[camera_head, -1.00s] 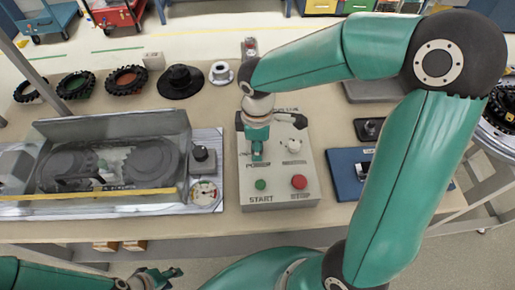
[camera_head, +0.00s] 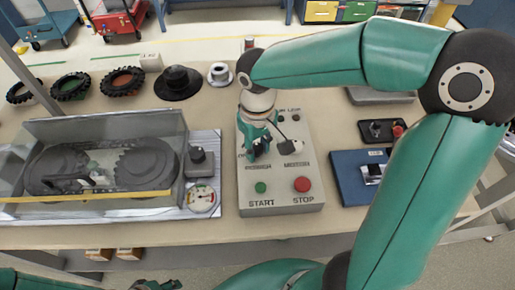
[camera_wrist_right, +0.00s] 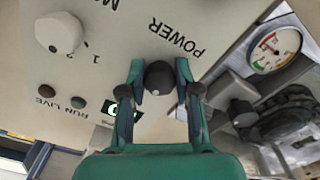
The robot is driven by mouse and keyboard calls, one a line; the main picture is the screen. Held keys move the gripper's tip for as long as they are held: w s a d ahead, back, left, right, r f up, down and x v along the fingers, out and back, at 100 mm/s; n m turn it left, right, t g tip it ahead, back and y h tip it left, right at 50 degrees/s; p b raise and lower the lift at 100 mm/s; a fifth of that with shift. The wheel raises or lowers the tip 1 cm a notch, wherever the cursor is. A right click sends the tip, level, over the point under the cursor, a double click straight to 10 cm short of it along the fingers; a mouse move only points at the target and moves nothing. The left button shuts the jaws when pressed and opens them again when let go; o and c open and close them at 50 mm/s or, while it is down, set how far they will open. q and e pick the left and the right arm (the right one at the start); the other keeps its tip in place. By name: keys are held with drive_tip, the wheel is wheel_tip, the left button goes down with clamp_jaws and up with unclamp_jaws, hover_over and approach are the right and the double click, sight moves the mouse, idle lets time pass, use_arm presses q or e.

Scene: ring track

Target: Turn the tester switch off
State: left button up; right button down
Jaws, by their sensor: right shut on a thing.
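The tester is a pale grey control box (camera_head: 280,185) in the middle of the bench, with a green START button (camera_head: 260,187) and a red STOP button (camera_head: 302,184). Its black POWER switch knob (camera_wrist_right: 158,78) shows in the right wrist view. My right gripper (camera_head: 256,150) reaches down to the box, its fingers shut around this knob, one on each side. A white motor selector knob (camera_wrist_right: 58,34) and a green lit display (camera_wrist_right: 122,112) are near it. My left gripper (camera_head: 160,284) is cut by the bottom edge, away from the box; its fingers are unclear.
Left of the box, a clear-covered gear unit (camera_head: 100,165) has a dial gauge (camera_head: 201,198) at its side. Right of it lie a blue plate (camera_head: 348,180) and a black panel with a red knob (camera_head: 380,131). Tyre-like rings (camera_head: 70,86) and a black hat-shaped part (camera_head: 178,83) stand behind.

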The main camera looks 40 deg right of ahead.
sight(258, 147)
drive_tip(key=shift+w+r+m, duration=0.1)
drive_tip(key=shift+m, duration=0.4)
drive_tip(key=c, duration=0.8)
unclamp_jaws()
wheel_tip(258, 147, up, 12)
idle(0.5)
